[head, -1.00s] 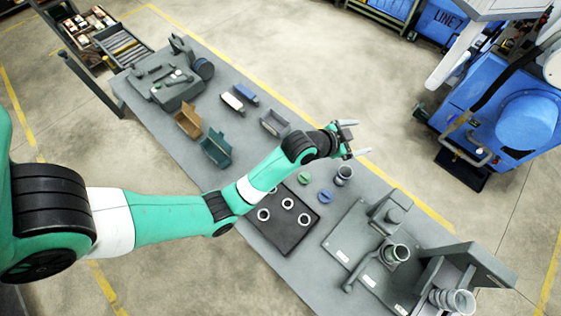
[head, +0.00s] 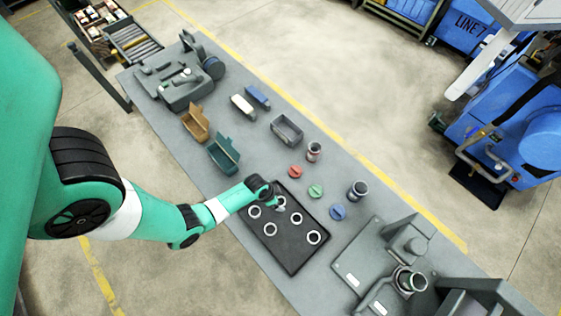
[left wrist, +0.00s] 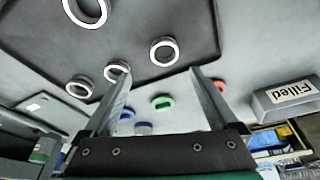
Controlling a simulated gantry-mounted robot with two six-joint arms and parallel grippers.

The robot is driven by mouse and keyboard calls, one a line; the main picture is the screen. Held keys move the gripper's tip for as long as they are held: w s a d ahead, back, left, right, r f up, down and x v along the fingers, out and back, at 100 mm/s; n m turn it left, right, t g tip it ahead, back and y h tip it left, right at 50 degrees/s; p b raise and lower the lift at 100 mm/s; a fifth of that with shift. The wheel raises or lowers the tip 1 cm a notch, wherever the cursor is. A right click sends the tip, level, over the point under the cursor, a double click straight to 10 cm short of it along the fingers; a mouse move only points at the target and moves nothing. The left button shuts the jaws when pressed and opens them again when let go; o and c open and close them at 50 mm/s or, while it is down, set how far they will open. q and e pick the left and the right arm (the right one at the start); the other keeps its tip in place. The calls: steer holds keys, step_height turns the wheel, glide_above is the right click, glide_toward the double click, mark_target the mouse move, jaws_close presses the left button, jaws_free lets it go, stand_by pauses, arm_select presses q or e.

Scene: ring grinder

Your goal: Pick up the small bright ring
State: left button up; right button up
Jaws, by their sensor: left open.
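Several pale rings lie spaced apart on a dark tray (head: 291,262). In the head view one ring (head: 255,211) is at the left, one (head: 270,229) at the front, one (head: 296,218) in the middle and one (head: 314,237) at the right. Another near my left gripper (head: 279,206) is partly hidden. The rings look alike, so I cannot tell which is the small bright one. The left gripper is open over the tray's far part. In the left wrist view, no ring is held between its fingers (left wrist: 160,78); one ring (left wrist: 117,71) shows beside the left finger.
Red (head: 295,171), green (head: 315,191) and blue (head: 338,211) discs lie beyond the tray, with a dark cup (head: 357,190) nearby. A grey fixture (head: 360,257) stands at the right. Brown (head: 196,124) and teal (head: 223,158) boxes are behind left. A "Filled" bin (left wrist: 290,95) shows.

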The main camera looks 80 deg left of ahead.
mark_target(282, 201)
arm_select(q)
steer(key=shift+x, duration=0.95)
steer(key=f+b, duration=0.2)
steer(key=a+f+b, duration=0.1)
steer(key=f, duration=0.1)
steer(key=shift+w+f+b, duration=0.2)
steer(key=shift+f+b, duration=0.2)
arm_select(e)
step_height(282, 201, down, 5)
arm_select(q)
steer(key=shift+w+f, duration=0.1)
jaws_close()
step_height(282, 201, up, 10)
steer(key=p, duration=0.8)
arm_select(e)
step_height(282, 201, up, 8)
steer(key=shift+r, duration=0.1)
